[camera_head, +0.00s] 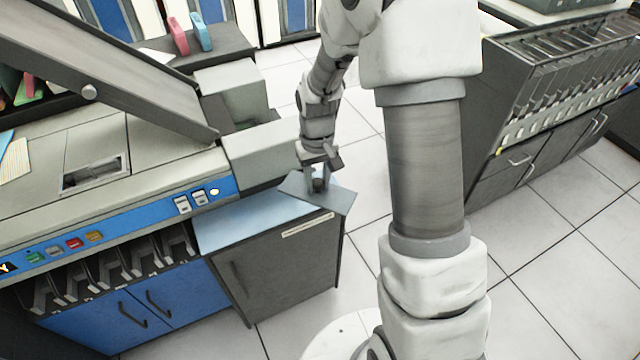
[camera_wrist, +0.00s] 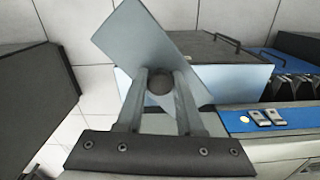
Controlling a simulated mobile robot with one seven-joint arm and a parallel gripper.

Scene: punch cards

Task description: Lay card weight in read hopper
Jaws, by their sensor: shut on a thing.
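The card weight (camera_head: 335,197) is a flat grey plate with a dark round knob on top. My gripper (camera_head: 318,184) is shut on this knob, and the plate hangs below the fingers. In the wrist view the plate (camera_wrist: 150,42) lies turned at a slant beyond the fingers (camera_wrist: 160,88), with the knob between them. The plate is over the right end of a low cabinet's pale blue top (camera_head: 240,215); whether it touches is unclear. The grey card machine (camera_head: 180,170) stands to the left. I cannot tell which of its openings is the read hopper.
A sloping grey chute (camera_head: 130,70) rises over the machine. A recessed opening (camera_head: 95,172) lies in its top. A box-shaped part (camera_head: 232,90) stands behind. Pink (camera_head: 178,37) and blue (camera_head: 202,32) objects stand farther back.

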